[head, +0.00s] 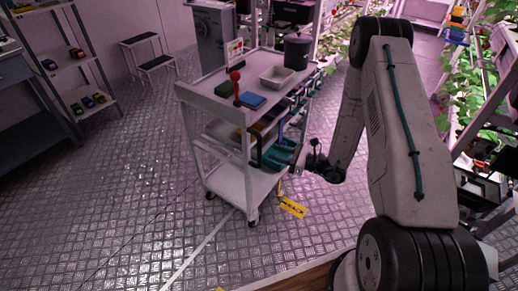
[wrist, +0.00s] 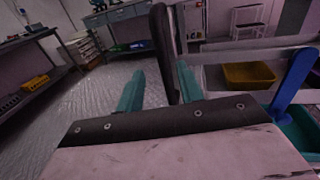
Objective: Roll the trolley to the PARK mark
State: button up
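The trolley (head: 232,190) is a white cart with several shelves, standing on the metal floor left of my arm. A dark upright bar (wrist: 160,30), apparently its handle, rises between my fingers in the wrist view. My gripper (wrist: 158,68) has two teal fingers, spread apart on either side of the bar. A gap shows on the left; whether the right finger touches is unclear. A yellow label (head: 292,208) lies on the floor by the trolley's right wheel; its lettering is too small to read surely. I cannot make out a PARK mark.
A shelf rack (head: 84,85) and step stool (head: 150,52) stand at left and back. Plant racks (head: 480,90) line the right. The floor (head: 120,185) left of the trolley is clear.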

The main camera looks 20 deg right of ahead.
aim_at(261, 149)
jog(key=x, duration=0.7)
jog(key=shift+w+f, duration=0.35)
jog(key=shift+f, duration=0.05)
jog(key=c, duration=0.8)
jog(key=shift+a, duration=0.15)
grip_shut()
